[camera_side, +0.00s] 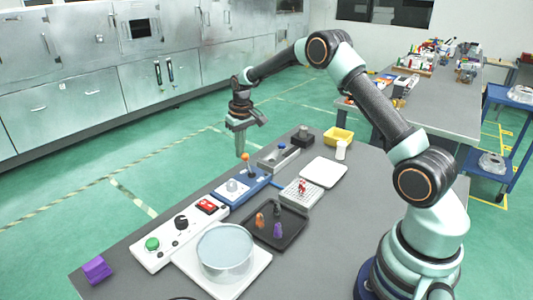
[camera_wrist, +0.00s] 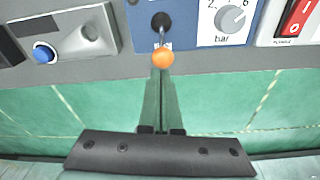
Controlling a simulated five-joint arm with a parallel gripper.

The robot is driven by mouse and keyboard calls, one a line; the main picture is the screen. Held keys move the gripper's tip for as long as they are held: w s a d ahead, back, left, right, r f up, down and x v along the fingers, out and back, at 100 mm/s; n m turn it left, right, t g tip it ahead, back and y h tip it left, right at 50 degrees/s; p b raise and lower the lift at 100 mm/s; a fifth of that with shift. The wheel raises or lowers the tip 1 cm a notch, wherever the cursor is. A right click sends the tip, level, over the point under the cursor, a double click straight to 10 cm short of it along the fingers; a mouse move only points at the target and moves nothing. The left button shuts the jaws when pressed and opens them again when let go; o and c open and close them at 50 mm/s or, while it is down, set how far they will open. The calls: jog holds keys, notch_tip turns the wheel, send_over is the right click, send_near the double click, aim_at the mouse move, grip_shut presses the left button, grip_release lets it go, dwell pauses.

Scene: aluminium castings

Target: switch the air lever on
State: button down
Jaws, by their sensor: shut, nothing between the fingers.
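The air lever has an orange ball knob (camera_side: 246,156) on a thin metal stem. It rises from a blue panel (camera_side: 228,198) that also carries a pressure dial. In the wrist view the orange knob (camera_wrist: 163,58) hangs off the panel's edge side, its stem running up to a black pivot (camera_wrist: 160,20) on the blue panel (camera_wrist: 197,36). My gripper (camera_side: 240,154) is shut and empty, pointing down just left of the knob in the side view. In the wrist view its closed fingers (camera_wrist: 165,78) end right by the knob; I cannot tell whether they touch.
A grey fixture with a blue button (camera_wrist: 43,54) and a red rocker switch (camera_wrist: 298,18) flank the panel. A white control box (camera_side: 160,250), a round dish (camera_side: 224,250), a black tray (camera_side: 290,238) and a yellow bin (camera_side: 338,137) stand on the bench. Beyond the bench edge is open floor.

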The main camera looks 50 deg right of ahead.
jog(key=shift+s+r+t, duration=0.35)
jog(key=shift+s+t, duration=0.35)
jog(key=shift+t, duration=0.2)
dwell(0.4)
jog(key=shift+s+r+t+h, duration=0.15)
jog(key=shift+s+t+h, duration=0.15)
jog(key=shift+s+t, duration=0.15)
jog(key=shift+s+r, duration=0.2)
jog(key=shift+s, duration=0.9)
jog(key=shift+s+t, duration=0.4)
jog(key=shift+t, duration=0.15)
jog(key=shift+r, duration=0.1)
jog(key=shift+r, duration=0.7)
jog(key=shift+w, duration=0.15)
